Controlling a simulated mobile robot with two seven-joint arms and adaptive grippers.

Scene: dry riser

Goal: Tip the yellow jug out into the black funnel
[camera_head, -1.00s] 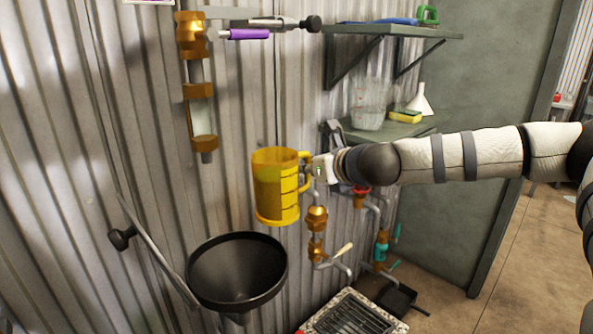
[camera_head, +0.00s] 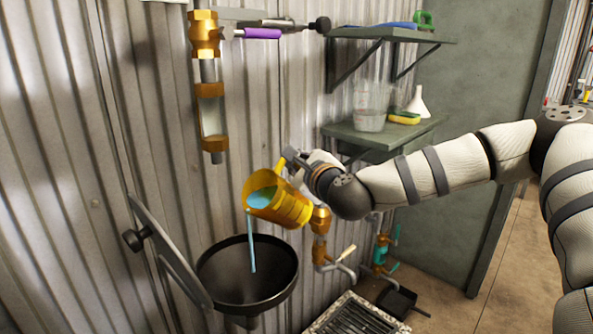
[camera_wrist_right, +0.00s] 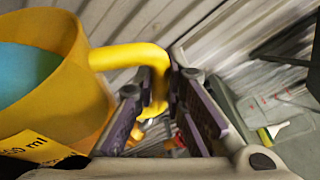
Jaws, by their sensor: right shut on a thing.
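The yellow jug (camera_head: 284,208) is tilted to the left above the black funnel (camera_head: 222,282). Blue liquid shows in its mouth, and a thin blue stream (camera_head: 251,240) runs from its lip down into the funnel's bowl. My right gripper (camera_head: 292,160) is shut on the jug's handle, at the jug's upper right. In the right wrist view the yellow jug (camera_wrist_right: 62,75) fills the left side with blue liquid inside, and its handle passes between the fingers of my right gripper (camera_wrist_right: 160,100). My left gripper is not in view.
A corrugated metal wall (camera_head: 110,120) stands close behind. A brass pipe with a sight glass (camera_head: 211,115) hangs above the funnel. Brass valves (camera_head: 320,240) are right of the jug. Shelves (camera_head: 385,135) hold a clear jug and white funnel. A floor grate (camera_head: 355,315) lies below.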

